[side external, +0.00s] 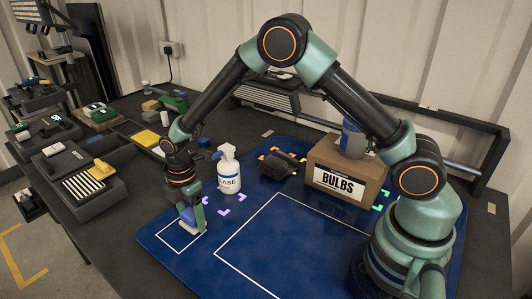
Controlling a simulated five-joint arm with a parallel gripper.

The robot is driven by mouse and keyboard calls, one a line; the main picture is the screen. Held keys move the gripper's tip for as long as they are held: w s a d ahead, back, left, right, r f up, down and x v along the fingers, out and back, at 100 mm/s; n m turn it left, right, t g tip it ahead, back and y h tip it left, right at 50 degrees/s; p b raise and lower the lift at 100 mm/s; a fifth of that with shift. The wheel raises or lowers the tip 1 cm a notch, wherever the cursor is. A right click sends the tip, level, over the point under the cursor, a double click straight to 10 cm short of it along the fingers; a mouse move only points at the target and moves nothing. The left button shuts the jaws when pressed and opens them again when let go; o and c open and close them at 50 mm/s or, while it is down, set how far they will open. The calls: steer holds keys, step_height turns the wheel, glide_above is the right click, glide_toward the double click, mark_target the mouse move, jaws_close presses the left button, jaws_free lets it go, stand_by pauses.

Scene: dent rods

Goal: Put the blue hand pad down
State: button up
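The blue hand pad (188,215) is a small block with a blue top and a paler lower part. It is at the small white outlined square on the blue mat (190,262), at the mat's left corner. My gripper (191,212) points down over the pad, with a green finger against its right side. The gripper looks shut on the pad; the other finger is mostly hidden. I cannot tell whether the pad's underside touches the mat.
A white spray bottle (228,170) stands close behind my gripper to the right. A dark object (278,164) and a cardboard BULBS box (343,172) stand further right. Grey blocks with tools (88,187) lie left. The large white outlined area at the mat's front is clear.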

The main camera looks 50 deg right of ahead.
steer(key=o, duration=0.4)
step_height(320, 180, up, 12)
step_height(320, 180, up, 7)
steer(key=m+t, duration=0.1)
steer(key=m, duration=0.3)
glide_above(190, 213)
steer(key=s+d, duration=0.3)
steer(key=d, duration=0.1)
steer(key=s+d+r+m+t, duration=0.2)
steer(key=s+d+m, duration=0.2)
steer(key=s+m, duration=0.2)
steer(key=s+d+r+m+t, duration=0.2)
steer(key=s+d+r+m, duration=0.1)
steer(key=s+d+m, duration=0.2)
steer(key=s+m, duration=0.2)
steer(key=m, duration=0.1)
steer(key=shift+s+r+t, duration=0.3)
steer(key=shift+r, duration=0.05)
